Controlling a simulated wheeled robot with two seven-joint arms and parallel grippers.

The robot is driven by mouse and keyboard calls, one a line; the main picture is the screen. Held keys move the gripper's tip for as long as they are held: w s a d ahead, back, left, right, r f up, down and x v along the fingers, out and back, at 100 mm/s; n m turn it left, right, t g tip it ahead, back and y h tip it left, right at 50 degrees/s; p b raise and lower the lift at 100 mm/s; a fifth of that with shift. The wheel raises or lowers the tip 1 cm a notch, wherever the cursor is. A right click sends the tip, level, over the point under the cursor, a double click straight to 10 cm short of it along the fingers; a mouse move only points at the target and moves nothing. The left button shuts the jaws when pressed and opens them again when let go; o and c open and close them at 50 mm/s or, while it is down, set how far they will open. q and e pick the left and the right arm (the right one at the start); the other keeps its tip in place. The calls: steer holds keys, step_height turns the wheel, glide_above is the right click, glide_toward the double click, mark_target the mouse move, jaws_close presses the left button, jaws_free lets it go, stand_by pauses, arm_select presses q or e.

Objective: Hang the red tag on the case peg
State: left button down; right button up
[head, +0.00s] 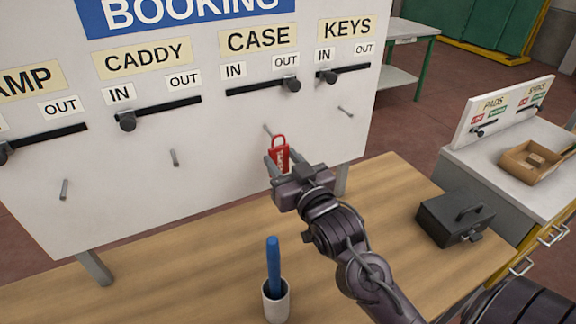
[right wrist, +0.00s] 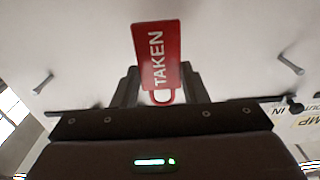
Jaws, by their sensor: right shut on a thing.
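The red tag (head: 280,158), with a loop at its top, is held upright between the fingers of my right gripper (head: 279,165), which is shut on it. In the right wrist view the tag (right wrist: 156,55) shows the word TAKEN. The case peg (head: 267,129) is a small grey pin on the white board below the CASE label. In the head view the tag's loop is just below and right of the peg's visible end; I cannot tell whether they touch. The case peg is not visible in the right wrist view. My left gripper is out of view.
The white board (head: 215,150) has a caddy peg (head: 175,158) and a keys peg (head: 345,112) on either side, with black sliders (head: 265,87) above. A cup (head: 276,302) with a blue stick and a black box (head: 455,217) stand on the wooden table (head: 170,270).

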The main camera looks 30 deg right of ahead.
mark_target(280, 158)
steer(key=shift+w+d+f, duration=0.1)
steer(key=shift+w, duration=1.5)
steer(key=shift+w+f, duration=0.25)
steer(key=shift+w, duration=0.5)
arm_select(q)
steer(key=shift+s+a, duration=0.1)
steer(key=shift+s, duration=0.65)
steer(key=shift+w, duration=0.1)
arm_select(e)
steer(key=o, duration=1.4)
